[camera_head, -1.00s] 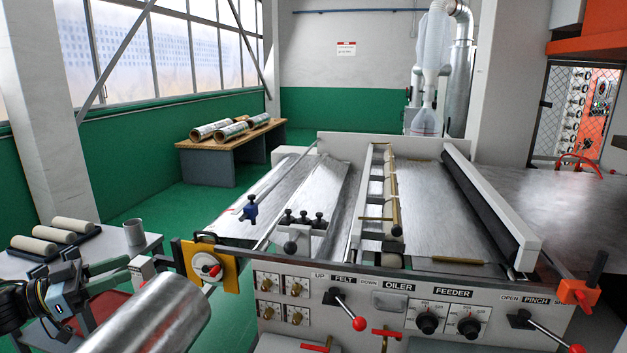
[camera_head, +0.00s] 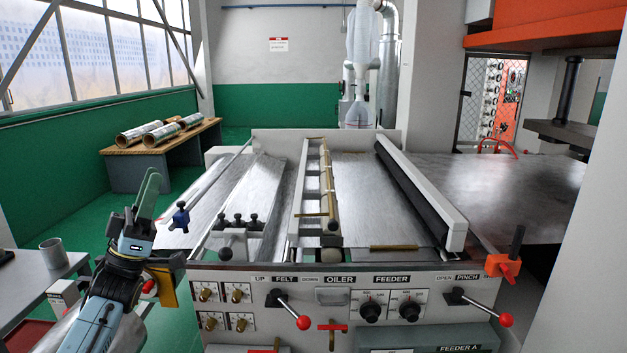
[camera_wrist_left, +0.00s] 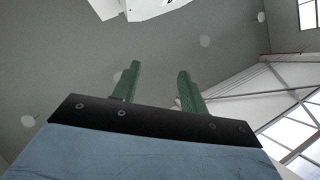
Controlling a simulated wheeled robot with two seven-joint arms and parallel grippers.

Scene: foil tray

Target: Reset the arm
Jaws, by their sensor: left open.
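My left gripper (camera_head: 148,194) is raised at the left of the machine's front panel in the head view, its green fingers pointing up. In the left wrist view the two green fingers of my left gripper (camera_wrist_left: 157,85) stand apart with nothing between them. My right gripper is not in view.
The feeder machine (camera_head: 340,278) fills the middle, with red-knobbed levers on its front. A side table (camera_head: 40,290) with a grey cup (camera_head: 52,252) stands at the lower left. A bench (camera_head: 140,170) holds several foil rolls at the back left.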

